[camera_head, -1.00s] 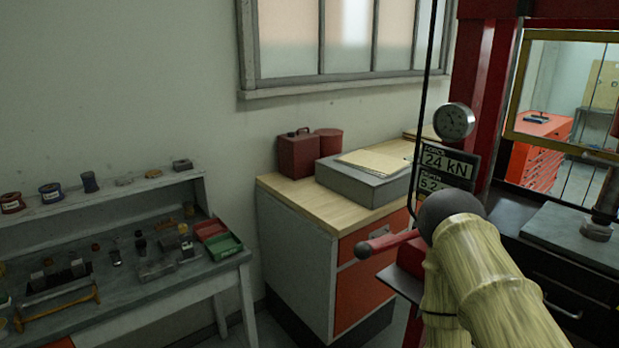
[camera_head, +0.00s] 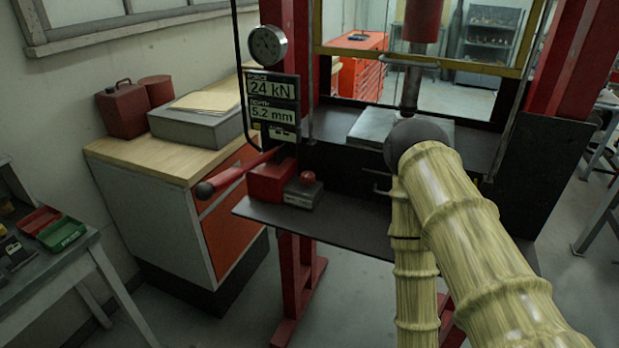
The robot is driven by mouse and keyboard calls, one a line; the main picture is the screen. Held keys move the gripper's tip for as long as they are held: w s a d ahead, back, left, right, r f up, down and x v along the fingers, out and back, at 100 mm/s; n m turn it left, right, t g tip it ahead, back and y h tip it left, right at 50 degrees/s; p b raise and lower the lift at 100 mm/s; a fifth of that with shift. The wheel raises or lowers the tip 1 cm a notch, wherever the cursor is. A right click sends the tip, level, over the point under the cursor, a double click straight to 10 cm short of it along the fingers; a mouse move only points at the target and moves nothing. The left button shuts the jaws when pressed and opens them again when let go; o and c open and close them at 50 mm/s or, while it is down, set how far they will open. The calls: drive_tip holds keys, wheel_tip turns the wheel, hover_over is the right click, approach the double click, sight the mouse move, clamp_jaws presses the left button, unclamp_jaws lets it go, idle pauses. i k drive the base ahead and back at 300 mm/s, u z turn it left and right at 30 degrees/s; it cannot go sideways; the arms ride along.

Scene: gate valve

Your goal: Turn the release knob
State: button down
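A small red round knob (camera_head: 308,177) stands on a grey block (camera_head: 301,195) on the dark shelf of a red press. It looks like the release knob. A red pump body (camera_head: 272,180) sits just left of it, with a red lever (camera_head: 238,173) reaching left to a dark ball end. My arm, in a pale ribbed cover with a dark rounded joint, fills the right middle, to the right of the knob and apart from it in the picture. My gripper cannot be made out; the arm hides what lies behind it.
The dark shelf (camera_head: 345,220) juts out from the press. A gauge (camera_head: 268,45) and a display (camera_head: 272,100) reading 24 kN and 5.2 mm are above the pump. A wood-topped cabinet (camera_head: 130,148) stands left. A bench with trays (camera_head: 60,233) is at far left. Floor shows between cabinet and press.

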sight(308, 177)
drive_tip(key=u, duration=2.45)
drive_tip(key=i, duration=0.25)
drive_tip(key=z, duration=2.7)
drive_tip(key=i, duration=0.4)
drive_tip(key=z, duration=0.15)
